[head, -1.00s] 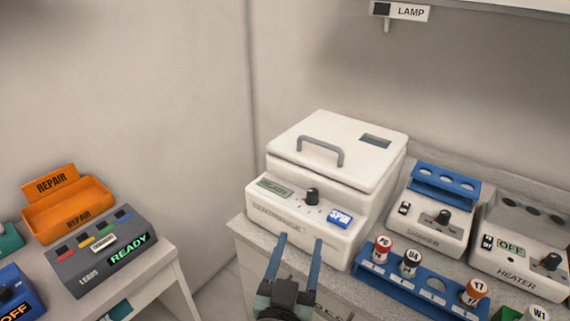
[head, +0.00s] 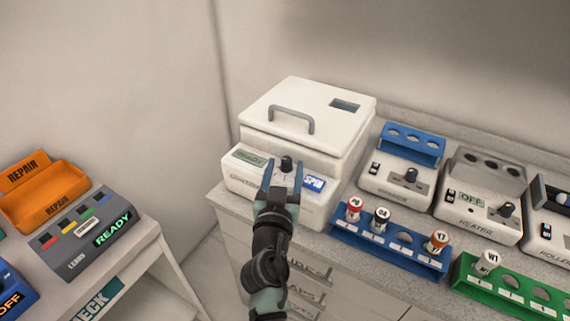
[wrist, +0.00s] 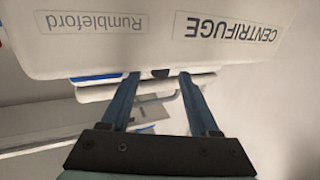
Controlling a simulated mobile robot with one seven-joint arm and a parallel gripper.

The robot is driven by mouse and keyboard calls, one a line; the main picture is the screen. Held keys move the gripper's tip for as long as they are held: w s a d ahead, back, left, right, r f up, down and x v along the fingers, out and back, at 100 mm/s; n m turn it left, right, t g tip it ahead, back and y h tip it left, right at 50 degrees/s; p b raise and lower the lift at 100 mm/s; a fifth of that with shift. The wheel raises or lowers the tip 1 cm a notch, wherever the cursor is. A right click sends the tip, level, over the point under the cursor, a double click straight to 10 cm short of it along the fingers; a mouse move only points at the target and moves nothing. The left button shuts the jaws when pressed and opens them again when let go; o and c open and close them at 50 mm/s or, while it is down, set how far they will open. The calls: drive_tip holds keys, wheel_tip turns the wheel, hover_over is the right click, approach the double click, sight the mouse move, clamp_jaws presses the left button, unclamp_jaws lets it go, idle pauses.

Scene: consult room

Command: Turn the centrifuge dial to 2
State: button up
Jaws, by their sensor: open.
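The centrifuge (head: 312,124) is a white box with a closed lid and a grey handle, standing on the counter. Its black dial (head: 286,163) sits on the front panel between the READY display (head: 250,158) and the blue SPIN button (head: 315,182). My gripper (head: 283,170) is open, its two blue fingers reaching up to either side of the dial. I cannot tell whether they touch it. In the wrist view the fingers (wrist: 157,82) point toward the panel edge, and the dial shows only as a dark bit between them. The dial's setting is too small to read.
A blue rack (head: 375,250) with capped tubes stands right of the centrifuge, close to the arm. Behind it are a white device with a blue rack (head: 385,185) and the heater (head: 475,228). An orange REPAIR tray (head: 50,205) and a grey READY box (head: 75,240) are at left.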

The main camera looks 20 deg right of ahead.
drive_tip(key=shift+w+d, duration=0.2)
drive_tip(key=shift+w, duration=0.2)
clamp_jaws()
